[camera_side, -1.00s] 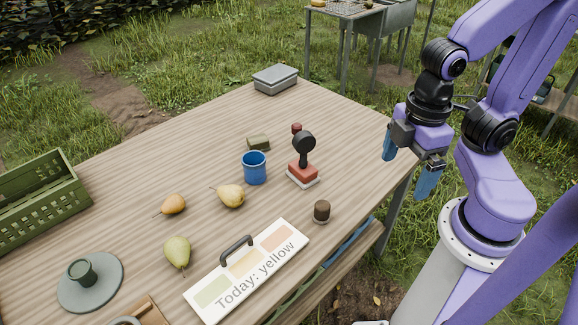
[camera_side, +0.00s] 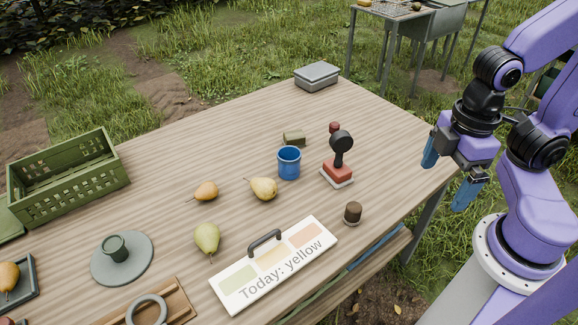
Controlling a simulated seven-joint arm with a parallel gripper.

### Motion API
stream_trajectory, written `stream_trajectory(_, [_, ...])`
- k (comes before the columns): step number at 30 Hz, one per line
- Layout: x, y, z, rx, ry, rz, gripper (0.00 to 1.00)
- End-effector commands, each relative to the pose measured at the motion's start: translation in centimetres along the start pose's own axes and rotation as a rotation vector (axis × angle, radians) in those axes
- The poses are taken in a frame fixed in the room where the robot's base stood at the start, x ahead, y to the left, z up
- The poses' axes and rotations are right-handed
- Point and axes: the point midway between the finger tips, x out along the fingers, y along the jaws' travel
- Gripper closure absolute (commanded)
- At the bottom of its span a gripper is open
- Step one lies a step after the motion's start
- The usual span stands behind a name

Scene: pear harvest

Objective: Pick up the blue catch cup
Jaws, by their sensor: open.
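The blue catch cup (camera_side: 289,163) stands upright on the wooden table, right of the middle, with its open rim up. A yellow pear (camera_side: 264,188) lies just to its lower left. My gripper (camera_side: 447,178) is at the right, over or beside the table's right edge. Its two blue fingers are spread apart with nothing between them. It is well apart from the cup, with the red-based black-knobbed device between them in the picture.
The black-knobbed device (camera_side: 338,163) stands close right of the cup. The sign (camera_side: 230,298), more pears and a green crate (camera_side: 70,185) are further left. The table's back middle is clear.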

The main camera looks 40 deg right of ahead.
Motion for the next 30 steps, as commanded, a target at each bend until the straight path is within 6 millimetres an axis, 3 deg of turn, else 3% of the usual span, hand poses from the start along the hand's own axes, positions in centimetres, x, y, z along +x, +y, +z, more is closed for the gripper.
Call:
stream_trajectory(17, [0.4,0.8,-0.4,-0.024,-0.035,0.03,0.0])
stream_trajectory(23, [2.3,4.7,-2.7,-0.163,-0.21,0.183,0.0])
stream_trajectory(30, [4.8,10.4,-6.9,-0.402,-0.463,0.397,0.0])
